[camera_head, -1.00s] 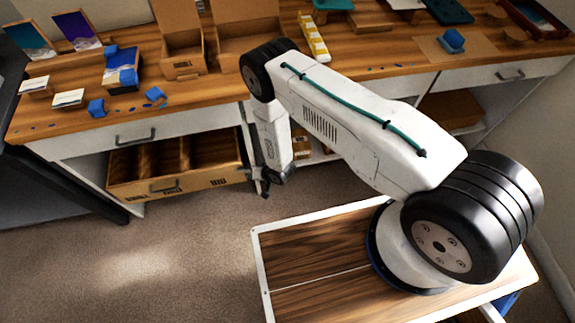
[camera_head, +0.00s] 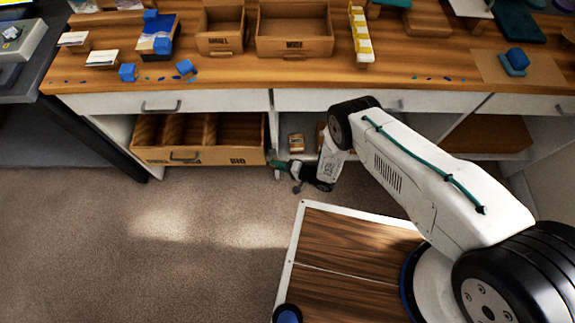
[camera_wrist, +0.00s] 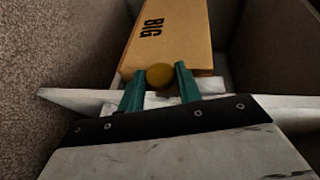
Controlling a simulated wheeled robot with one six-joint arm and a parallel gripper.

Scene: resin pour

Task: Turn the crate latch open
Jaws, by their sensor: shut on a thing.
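The wooden crate marked BIG (camera_head: 215,156) sits in the open bay under the bench in the head view. Its labelled face (camera_wrist: 170,38) also shows in the wrist view. My gripper (camera_head: 277,164) is at the crate's right end. In the wrist view my gripper's green fingers (camera_wrist: 160,82) are shut on a round yellow knob (camera_wrist: 160,75), one finger on each side. The knob is in front of the crate's labelled face. It appears to be the latch knob; how far it is turned cannot be told.
The white bench frame (camera_head: 205,101) and drawers are above the crate. A small round-labelled box (camera_head: 296,143) stands in the bay to the right. Open boxes (camera_head: 294,30) stand on the benchtop. Carpet (camera_head: 200,215) in front is clear.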

